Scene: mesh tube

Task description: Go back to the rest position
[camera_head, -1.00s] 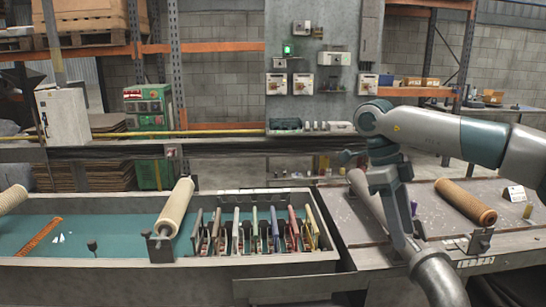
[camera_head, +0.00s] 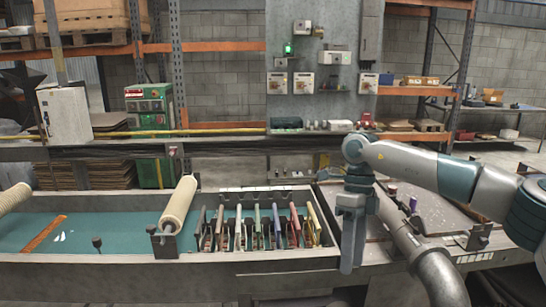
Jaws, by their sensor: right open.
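My right arm comes in from the right edge. Its gripper (camera_head: 350,262) hangs straight down in front of the right bench, just right of the long trough. The jaws are open with nothing between them, though seen nearly edge-on. A pale mesh tube (camera_head: 178,204) leans on a dark holder at the trough's front wall. Part of another pale mesh tube (camera_head: 14,198) shows at the left edge. My left gripper is not in view.
The trough (camera_head: 130,262) holds a row of coloured upright tools (camera_head: 262,228) and a brown strip (camera_head: 45,232) on its green floor. The right bench (camera_head: 450,222) carries small items. A grey pipe (camera_head: 425,262) rises close to the right of my gripper.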

